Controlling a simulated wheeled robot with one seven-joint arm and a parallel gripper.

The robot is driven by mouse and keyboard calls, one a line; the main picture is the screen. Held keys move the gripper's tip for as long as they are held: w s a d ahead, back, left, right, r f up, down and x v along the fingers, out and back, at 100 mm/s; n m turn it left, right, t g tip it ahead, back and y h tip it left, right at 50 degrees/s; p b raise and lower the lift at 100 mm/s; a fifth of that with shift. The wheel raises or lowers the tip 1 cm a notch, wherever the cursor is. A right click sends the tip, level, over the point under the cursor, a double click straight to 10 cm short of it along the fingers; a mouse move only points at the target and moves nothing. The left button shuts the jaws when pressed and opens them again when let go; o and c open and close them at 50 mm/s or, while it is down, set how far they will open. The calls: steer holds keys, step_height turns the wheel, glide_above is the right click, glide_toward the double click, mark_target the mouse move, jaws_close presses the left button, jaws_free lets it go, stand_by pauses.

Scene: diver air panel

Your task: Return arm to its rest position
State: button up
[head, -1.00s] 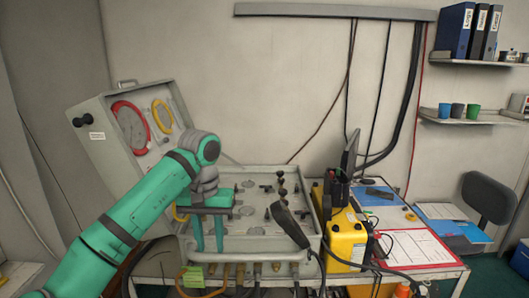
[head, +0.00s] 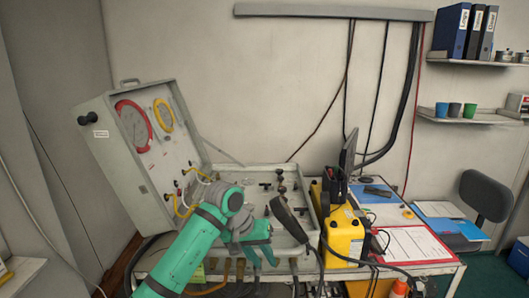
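My teal and grey arm reaches up from the bottom of the head view. My gripper (head: 262,258) is at its end, low over the front edge of the open air panel case (head: 311,205). Its two fingers point downward and stand apart, with nothing seen between them. My arm and gripper hide the left and front part of the panel face. The case's raised lid (head: 150,178) carries a red-ringed gauge and a yellow-ringed gauge.
A black handset (head: 288,217) rests at the panel's right side. A yellow case (head: 346,238) stands right of it, with a clipboard (head: 412,243) beyond. Hoses run along the panel's front. The wall space above the panel is free apart from hanging cables.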

steer(key=s+d+f+n+t+h, duration=0.1)
steer(key=d+f+t+h, duration=0.2)
steer(key=d+f, duration=0.5)
steer(key=s+d+f+n+t+h, duration=0.1)
steer(key=d+f+t+h, duration=0.3)
steer(key=d, duration=0.9)
steer(key=s+f+n+t+y, duration=0.1)
steer(key=s+f+n+t, duration=0.2)
steer(key=s+f, duration=0.2)
steer(key=s+a+f+n+t+y, duration=0.1)
steer(key=s+a+f+y, duration=0.25)
steer(key=s, duration=0.45)
steer(key=s+a+f+n+t+y, duration=0.1)
steer(key=s+a+f+y, duration=0.2)
steer(key=s, duration=0.4)
steer(key=s+a+f+n+t+y, duration=0.1)
steer(key=s+a+f, duration=0.3)
steer(key=s, duration=0.4)
steer(key=s+a+r+m, duration=0.2)
steer(key=s+a, duration=0.1)
steer(key=s, duration=0.3)
steer(key=s+a+r+m+y, duration=0.1)
steer(key=s+a+r+m, duration=0.1)
steer(key=s, duration=0.5)
steer(key=s+a+r+m+y, duration=0.1)
steer(key=s+a+r, duration=0.2)
steer(key=s+a, duration=0.2)
steer(key=shift+s+r+m, duration=0.2)
steer(key=shift+s+m, duration=0.2)
steer(key=shift+s, duration=0.6)
